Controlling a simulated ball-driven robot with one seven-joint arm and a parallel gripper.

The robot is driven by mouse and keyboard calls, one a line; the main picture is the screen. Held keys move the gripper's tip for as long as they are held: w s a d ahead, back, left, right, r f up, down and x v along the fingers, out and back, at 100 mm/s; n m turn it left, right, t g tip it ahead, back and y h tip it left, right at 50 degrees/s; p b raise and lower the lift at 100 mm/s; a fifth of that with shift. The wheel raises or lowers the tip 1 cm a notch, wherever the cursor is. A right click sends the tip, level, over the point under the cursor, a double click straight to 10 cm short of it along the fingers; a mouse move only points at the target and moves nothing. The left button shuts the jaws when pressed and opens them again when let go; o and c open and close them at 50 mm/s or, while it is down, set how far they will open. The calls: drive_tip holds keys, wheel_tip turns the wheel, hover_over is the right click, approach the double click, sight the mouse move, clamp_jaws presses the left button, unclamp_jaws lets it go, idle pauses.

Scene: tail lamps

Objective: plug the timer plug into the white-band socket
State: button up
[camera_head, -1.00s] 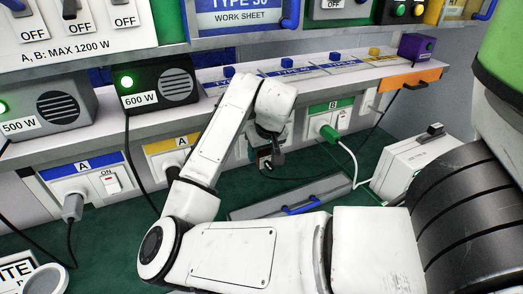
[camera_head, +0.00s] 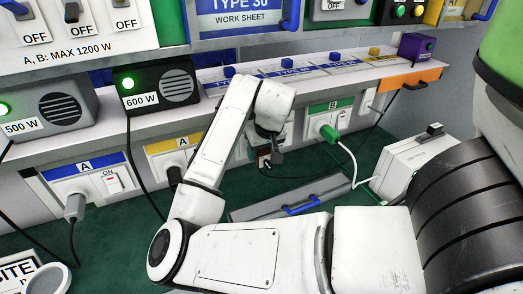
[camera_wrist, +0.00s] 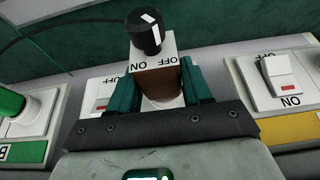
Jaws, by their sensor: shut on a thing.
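My gripper (camera_wrist: 160,92) has its teal fingers closed on the timer plug (camera_wrist: 156,77), a block with a pale top marked ON and OFF, a brown side and a black, white-marked end piece. In the head view, the plug (camera_head: 263,156) shows small under my wrist, with a black cable trailing right. It is in front of a socket plate (camera_wrist: 101,94) that lies between the yellow-band and green-band sockets. My gripper covers much of that plate, and its band is hidden. I cannot tell whether plug and socket touch.
The yellow-band socket (camera_head: 168,150) holds a dark plug, the blue-band socket (camera_head: 90,180) a grey one and the green-band socket (camera_head: 337,117) a green one. A grey tray (camera_head: 290,201) with a blue handle and a white box (camera_head: 412,162) stand on the green surface.

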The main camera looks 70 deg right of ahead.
drive_tip(key=o, duration=1.2)
drive_tip(key=v, duration=1)
drive_tip(key=shift+s+r, duration=0.15)
drive_tip(key=shift+r, duration=0.2)
drive_tip(key=shift+a, duration=0.1)
